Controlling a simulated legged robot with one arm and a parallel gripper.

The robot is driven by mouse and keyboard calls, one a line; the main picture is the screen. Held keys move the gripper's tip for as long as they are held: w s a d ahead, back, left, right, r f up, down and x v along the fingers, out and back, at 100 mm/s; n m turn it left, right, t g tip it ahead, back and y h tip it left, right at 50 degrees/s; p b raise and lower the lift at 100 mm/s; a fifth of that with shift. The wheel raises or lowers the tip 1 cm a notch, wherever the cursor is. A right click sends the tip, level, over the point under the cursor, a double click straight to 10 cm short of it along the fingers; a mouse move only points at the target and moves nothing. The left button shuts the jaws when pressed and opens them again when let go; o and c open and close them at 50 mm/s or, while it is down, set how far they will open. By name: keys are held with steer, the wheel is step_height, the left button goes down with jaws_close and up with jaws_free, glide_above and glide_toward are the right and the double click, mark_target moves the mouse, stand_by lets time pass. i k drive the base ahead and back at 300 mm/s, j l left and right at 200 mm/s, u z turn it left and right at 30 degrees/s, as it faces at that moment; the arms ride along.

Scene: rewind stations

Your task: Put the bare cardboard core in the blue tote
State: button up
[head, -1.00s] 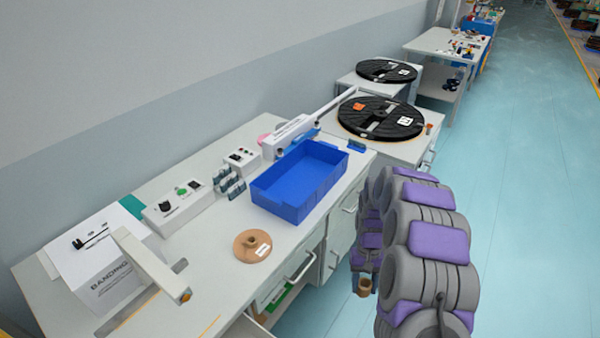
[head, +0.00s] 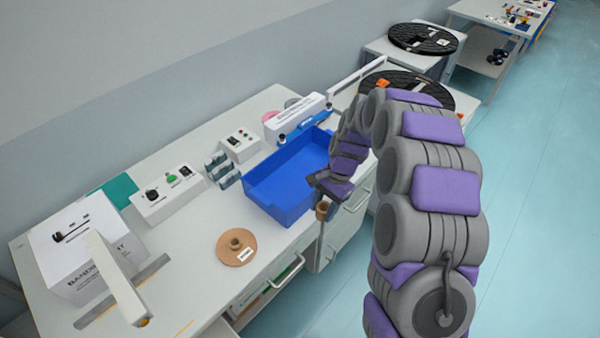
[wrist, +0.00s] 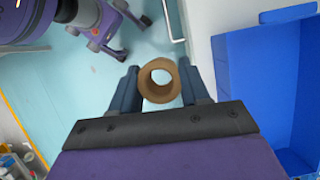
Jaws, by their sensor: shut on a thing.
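The bare cardboard core is a short brown tube (wrist: 159,80) held between the fingers of my gripper (wrist: 158,92) in the wrist view. In the head view the core (head: 323,211) hangs below my gripper (head: 330,187), just off the bench's front edge. The blue tote (head: 285,208) is open and stands on the bench, left of my gripper. In the wrist view the tote (wrist: 245,95) is at the right, apart from the core. The part of the tote floor that I see looks empty.
A brown flanged core with a white label (head: 237,247) lies on the bench (head: 190,240) in front of the tote. A control box (head: 168,194), a white banding machine (head: 85,250) and black reels (head: 422,38) stand around. Drawer handles stick out from the bench front.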

mark_target(302, 179)
steer(key=i+j, duration=0.15)
steer(key=i, duration=0.3)
steer(key=i+j, duration=0.2)
steer(key=i, duration=0.25)
